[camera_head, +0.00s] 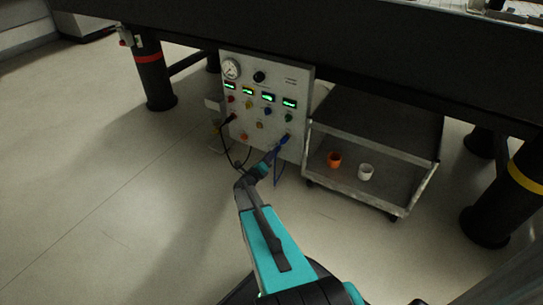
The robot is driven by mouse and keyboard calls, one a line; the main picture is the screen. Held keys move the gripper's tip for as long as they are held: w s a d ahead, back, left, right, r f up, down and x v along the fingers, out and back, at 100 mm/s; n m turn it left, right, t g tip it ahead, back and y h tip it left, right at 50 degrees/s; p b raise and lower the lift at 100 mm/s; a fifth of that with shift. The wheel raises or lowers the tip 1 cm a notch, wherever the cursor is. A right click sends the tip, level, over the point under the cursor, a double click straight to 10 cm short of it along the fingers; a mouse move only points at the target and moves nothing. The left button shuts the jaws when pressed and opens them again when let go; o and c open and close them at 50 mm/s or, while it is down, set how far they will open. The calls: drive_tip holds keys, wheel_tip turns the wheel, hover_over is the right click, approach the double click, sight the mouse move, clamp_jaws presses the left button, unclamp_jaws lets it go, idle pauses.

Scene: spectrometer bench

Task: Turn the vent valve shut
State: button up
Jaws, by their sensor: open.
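A pale upright panel (285,75) stands under the dark bench, with a round gauge (231,69), a black knob (259,77), several lit green displays and several small coloured knobs. No readable label shows which part is the vent valve. My arm reaches up from the bottom to the panel's lower right. My gripper (274,156) is open there, small and dark in the picture. A blue part (284,141) on the panel is right by its tips; I cannot tell whether they touch or surround it.
A grey cart (372,199) stands right of the panel, holding an orange cup (334,159) and a white cup (366,172). Black bench legs (154,75) stand around. The floor at left is clear.

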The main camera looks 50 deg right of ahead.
drive_tip(key=shift+d, duration=0.1)
drive_tip(key=shift+c, duration=0.2)
drive_tip(key=c, duration=1)
